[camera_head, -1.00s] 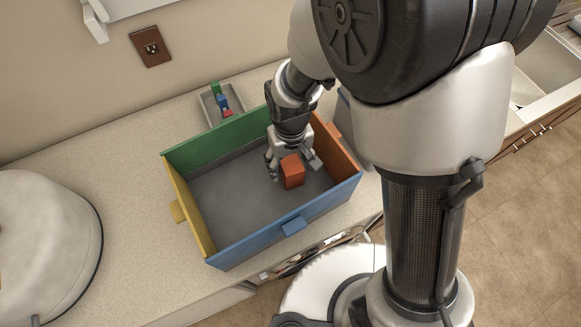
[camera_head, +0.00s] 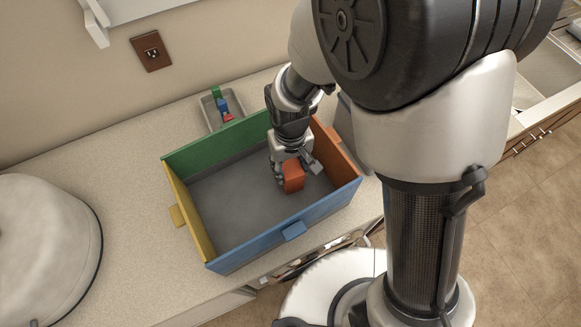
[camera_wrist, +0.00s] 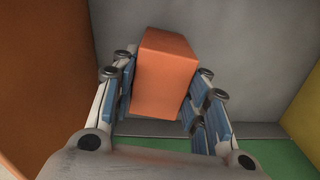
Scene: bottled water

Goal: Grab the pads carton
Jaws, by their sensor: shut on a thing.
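The pads carton appears to be the small orange-red box (camera_head: 294,178) in the large multicoloured bin. In the wrist view the orange box (camera_wrist: 164,75) sits between my two fingers, slightly tilted. My gripper (camera_head: 293,172) reaches down into the bin near its orange wall. The gripper (camera_wrist: 163,92) is shut on the box, with blue finger pads on both sides of it. Whether the box touches the bin floor is hard to tell. No label shows on it.
The bin has a green back wall (camera_head: 215,145), yellow left wall (camera_head: 189,212), blue front wall (camera_head: 285,228) and orange right wall (camera_head: 335,158). A grey tray (camera_head: 208,112) with small coloured blocks stands behind it. A pale rounded object (camera_head: 45,235) is at left.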

